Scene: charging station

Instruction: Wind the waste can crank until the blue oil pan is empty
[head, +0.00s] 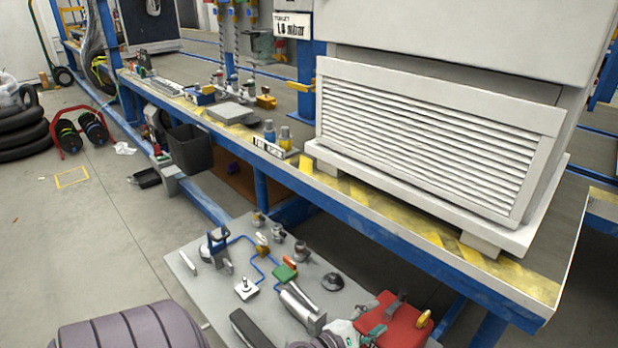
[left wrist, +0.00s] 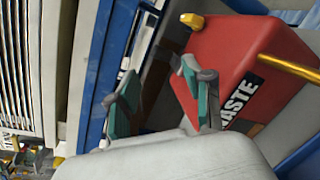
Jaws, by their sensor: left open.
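The red waste can (head: 392,322) stands at the bottom of the head view, partly cut off. In the left wrist view the red can (left wrist: 238,65) carries a dark "WASTE" label. A yellow bar (left wrist: 290,66) crosses its right side, and a yellow end piece (left wrist: 192,20) shows at its top left; I cannot tell which is the crank. My left gripper (head: 358,331) is beside the can. In the left wrist view my gripper (left wrist: 157,88) has its green-padded fingers apart and empty, one overlapping the can. I cannot make out the blue oil pan. My right gripper does not show.
A long blue-framed bench (head: 400,238) runs diagonally, bearing a white louvred unit (head: 425,135). Below it a grey board (head: 215,275) holds several fittings and blue tubing. A black bin (head: 190,148) hangs at the bench edge. Open floor lies at left.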

